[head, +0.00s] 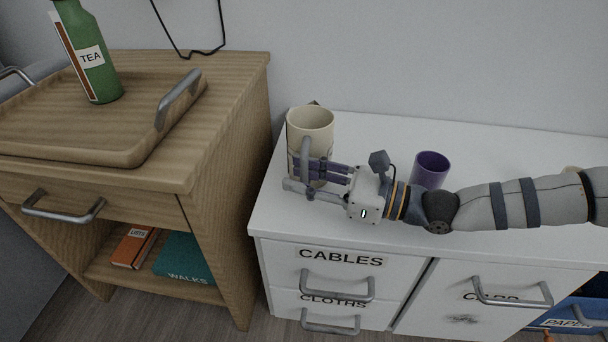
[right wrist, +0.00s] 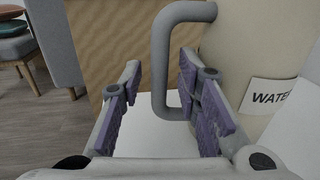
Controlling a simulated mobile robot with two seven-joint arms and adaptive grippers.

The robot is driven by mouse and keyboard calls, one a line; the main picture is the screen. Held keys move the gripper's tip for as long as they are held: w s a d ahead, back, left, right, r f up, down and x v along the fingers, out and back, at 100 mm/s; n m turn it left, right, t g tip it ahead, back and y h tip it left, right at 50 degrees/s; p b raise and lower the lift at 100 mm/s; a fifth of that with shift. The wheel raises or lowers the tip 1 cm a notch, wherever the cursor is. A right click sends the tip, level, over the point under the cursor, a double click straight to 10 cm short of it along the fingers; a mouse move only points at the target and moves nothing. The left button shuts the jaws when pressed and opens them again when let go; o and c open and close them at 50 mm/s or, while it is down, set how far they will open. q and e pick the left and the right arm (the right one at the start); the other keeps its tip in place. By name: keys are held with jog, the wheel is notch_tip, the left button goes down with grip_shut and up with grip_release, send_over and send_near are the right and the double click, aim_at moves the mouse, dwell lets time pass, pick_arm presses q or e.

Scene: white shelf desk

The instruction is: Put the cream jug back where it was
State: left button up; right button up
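The cream jug (head: 310,120) stands upright on the left end of the white desk top (head: 390,132), close to the wooden cabinet. In the right wrist view, its pale body (right wrist: 245,50) fills the right side and its grey handle (right wrist: 160,65) hangs between my fingers. I see a gap beside the handle on the left; contact on the right is unclear. My left gripper is out of view.
A purple cup (head: 431,168) stands just behind my right forearm. The wooden cabinet (head: 228,110) rises left of the desk, bearing a tray (head: 150,142) with a green TEA bottle (head: 90,60). The desk top behind my arm is mostly clear, with a wall behind.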

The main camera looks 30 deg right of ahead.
jog(key=shift+s+d+r, duration=0.2)
jog(key=shift+d, duration=0.05)
jog(key=p+v, duration=0.2)
jog(key=v, duration=0.9)
jog(key=shift+s, duration=0.2)
